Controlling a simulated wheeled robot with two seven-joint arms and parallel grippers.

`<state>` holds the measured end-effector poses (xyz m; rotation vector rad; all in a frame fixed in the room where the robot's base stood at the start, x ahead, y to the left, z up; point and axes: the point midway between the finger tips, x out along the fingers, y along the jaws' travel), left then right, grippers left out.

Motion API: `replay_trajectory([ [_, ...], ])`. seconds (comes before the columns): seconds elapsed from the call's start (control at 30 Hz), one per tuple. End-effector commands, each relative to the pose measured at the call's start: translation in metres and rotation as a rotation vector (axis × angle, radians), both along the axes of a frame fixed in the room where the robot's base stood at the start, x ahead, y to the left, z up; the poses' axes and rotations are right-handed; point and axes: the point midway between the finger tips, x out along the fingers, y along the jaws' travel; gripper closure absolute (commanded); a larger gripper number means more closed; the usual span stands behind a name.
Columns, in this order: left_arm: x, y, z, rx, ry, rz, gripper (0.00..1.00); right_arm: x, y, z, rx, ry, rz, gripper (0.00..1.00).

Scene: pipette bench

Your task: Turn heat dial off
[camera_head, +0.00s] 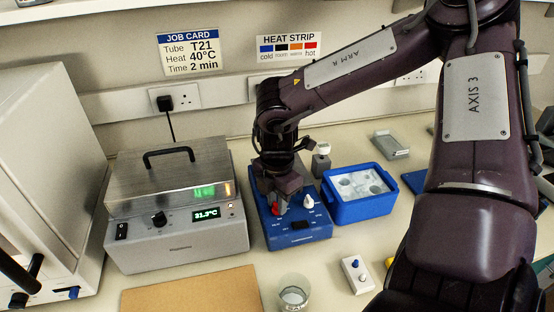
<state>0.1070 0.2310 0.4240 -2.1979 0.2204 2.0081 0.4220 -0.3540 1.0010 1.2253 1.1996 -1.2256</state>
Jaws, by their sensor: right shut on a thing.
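A blue bench unit (318,228) stands at the middle of the bench, with a red dial (276,210) and a white dial (309,201) on its top. My right gripper (281,204) points down over this unit, and its fingers are shut on the red dial. The fingers and wrist hide part of the dial, so its pointer setting cannot be read. A grey heater box (178,247) with a metal lid stands to the left. It has a black knob (159,218) and a lit display (206,214) reading about 31.3°C. My left gripper is not in view.
A blue ice tub (345,209) stands close right of the blue unit. A clear cup (293,296), a brown board (195,292) and a small white box with knobs (357,274) lie in front. A job card (188,52) hangs on the wall.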

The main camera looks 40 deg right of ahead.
Motion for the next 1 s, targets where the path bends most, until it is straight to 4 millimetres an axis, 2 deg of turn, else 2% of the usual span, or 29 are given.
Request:
replay_trajectory([
  [0.03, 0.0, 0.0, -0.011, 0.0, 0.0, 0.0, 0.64, 0.002, 0.0, -0.004, -0.001, -0.006, 0.045, 1.0],
  [0.4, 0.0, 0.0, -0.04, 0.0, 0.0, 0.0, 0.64, 0.002, -0.001, -0.002, -0.004, -0.005, 0.395, 1.0],
  [1.0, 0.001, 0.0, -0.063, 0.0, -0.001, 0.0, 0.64, 0.002, -0.001, 0.001, -0.004, -0.004, 0.965, 1.0],
])
